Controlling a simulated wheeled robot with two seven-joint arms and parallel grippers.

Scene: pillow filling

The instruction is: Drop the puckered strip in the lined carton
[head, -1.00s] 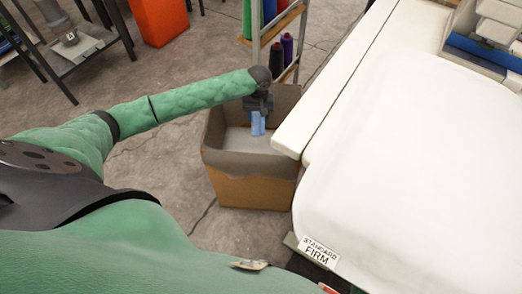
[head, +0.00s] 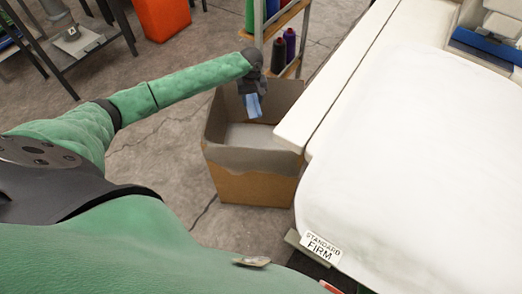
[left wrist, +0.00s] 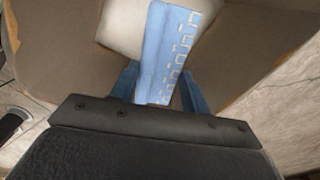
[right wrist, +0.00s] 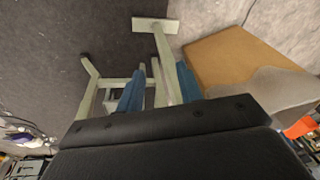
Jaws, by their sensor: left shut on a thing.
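The lined carton (head: 252,186) is an open brown box with a grey liner folded over its rim, standing on the floor in the head view. My left gripper (head: 251,92) is over the carton's far left part, shut on the blue puckered strip (head: 253,107). The strip hangs tilted, above the carton floor. In the left wrist view the strip (left wrist: 167,45) shows pale stitch-like marks and rises between the blue fingers, with the carton's inside behind it. My right gripper (right wrist: 158,78) shows only in its wrist view, its blue fingers apart with nothing visibly held.
A white table (head: 300,125) with a white pillow (head: 410,150) labelled "Standard Firm" stands right of the carton, its corner overlapping the carton's edge in view. A shelf with thread cones (head: 290,44) stands behind. The right wrist view shows a pale frame (right wrist: 160,50) close by.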

